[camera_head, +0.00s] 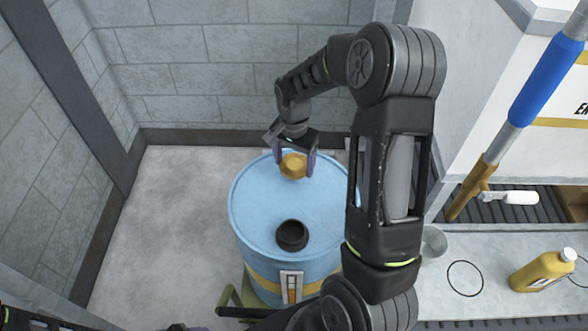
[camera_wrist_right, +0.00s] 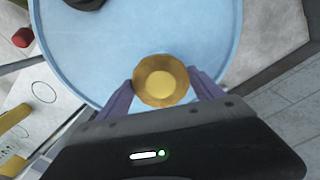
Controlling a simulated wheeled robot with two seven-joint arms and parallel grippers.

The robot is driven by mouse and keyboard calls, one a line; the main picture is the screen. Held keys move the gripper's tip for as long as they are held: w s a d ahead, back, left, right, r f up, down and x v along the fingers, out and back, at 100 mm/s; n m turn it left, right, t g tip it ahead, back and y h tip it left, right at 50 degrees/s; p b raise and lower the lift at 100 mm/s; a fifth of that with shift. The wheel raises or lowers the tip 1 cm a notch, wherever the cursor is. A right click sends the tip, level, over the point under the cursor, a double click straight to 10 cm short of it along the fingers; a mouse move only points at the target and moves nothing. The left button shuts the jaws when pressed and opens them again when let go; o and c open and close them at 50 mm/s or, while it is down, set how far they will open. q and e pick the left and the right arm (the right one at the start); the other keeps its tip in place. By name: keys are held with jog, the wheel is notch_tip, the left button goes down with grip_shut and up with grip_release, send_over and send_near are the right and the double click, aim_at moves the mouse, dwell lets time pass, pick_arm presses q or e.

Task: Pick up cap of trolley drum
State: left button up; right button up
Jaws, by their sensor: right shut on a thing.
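A blue drum (camera_head: 252,208) with a yellow band stands on the floor; its top also fills much of the right wrist view (camera_wrist_right: 90,60). A yellow-brown cap (camera_head: 293,166) is at the far part of the drum top. My right gripper (camera_head: 295,164) is shut on the cap, one purple finger on each side. In the right wrist view the cap (camera_wrist_right: 160,80) sits between the fingertips (camera_wrist_right: 160,84). Whether it is lifted clear of the drum top I cannot tell. Only a bit of my left arm shows at the bottom left; its fingertips cannot be made out clearly.
A black round fitting (camera_head: 292,235) stands on the near part of the drum top. A counter (camera_head: 470,240) at the right holds a yellow bottle (camera_head: 543,271) and a clear cup (camera_head: 433,242). Block walls close in behind and left. The floor (camera_head: 170,230) left of the drum is clear.

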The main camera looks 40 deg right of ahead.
aim_at(294, 165)
notch_tip(294, 165, up, 6)
jog(key=shift+f, duration=0.1)
pick_arm(q)
jog(key=shift+r, duration=0.1)
dwell(0.6)
